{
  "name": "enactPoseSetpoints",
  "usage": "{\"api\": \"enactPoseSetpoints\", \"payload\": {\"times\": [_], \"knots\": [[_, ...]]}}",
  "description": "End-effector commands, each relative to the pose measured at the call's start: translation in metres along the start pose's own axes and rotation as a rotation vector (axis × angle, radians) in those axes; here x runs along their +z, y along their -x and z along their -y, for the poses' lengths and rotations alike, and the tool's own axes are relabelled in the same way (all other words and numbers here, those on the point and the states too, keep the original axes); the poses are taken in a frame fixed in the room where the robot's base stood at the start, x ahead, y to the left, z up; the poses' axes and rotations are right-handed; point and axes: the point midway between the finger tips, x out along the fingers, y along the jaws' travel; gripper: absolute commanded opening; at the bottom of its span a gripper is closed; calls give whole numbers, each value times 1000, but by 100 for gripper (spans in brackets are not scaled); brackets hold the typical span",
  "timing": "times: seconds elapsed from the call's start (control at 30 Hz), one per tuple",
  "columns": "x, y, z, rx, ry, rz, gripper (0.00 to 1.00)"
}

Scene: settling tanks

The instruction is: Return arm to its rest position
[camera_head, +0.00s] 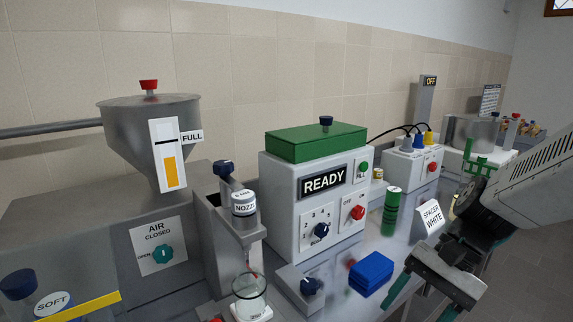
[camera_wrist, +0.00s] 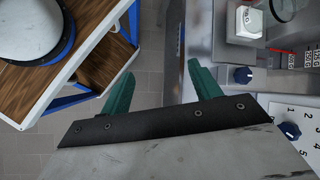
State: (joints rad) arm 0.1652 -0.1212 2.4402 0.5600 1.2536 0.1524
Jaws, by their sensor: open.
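My gripper (camera_head: 418,302) is at the lower right of the head view, at the end of my arm, in front of the bench. Its green fingers are apart. The wrist view also shows my gripper (camera_wrist: 163,68) with its two fingers spread and nothing between them. Floor tiles and the bench's edge show beyond the fingers. In the head view a blue block (camera_head: 371,272) lies on the bench to the left of my gripper, apart from it. A white card reading SPACER WHITE (camera_head: 431,216) stands behind my gripper.
A white READY box (camera_head: 290,200) with a green lid stands mid-bench. A steel hopper (camera_head: 125,120) marked FULL and a glass beaker (camera_head: 248,297) are to its left. A green cylinder (camera_head: 391,212) stands right of the box. The wrist view shows a wooden-shelved cart (camera_wrist: 62,95) at left.

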Motion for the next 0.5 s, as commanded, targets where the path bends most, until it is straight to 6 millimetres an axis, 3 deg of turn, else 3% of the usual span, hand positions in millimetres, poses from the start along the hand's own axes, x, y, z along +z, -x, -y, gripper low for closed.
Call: {"api": "enactPoseSetpoints", "payload": {"times": [0.1, 0.3, 0.5], "knots": [[24, 15, -31, 169, 219, -125, 63], [50, 46, -72, 410, 479, -324, 63], [72, 65, -84, 484, 582, -478, 63]]}}
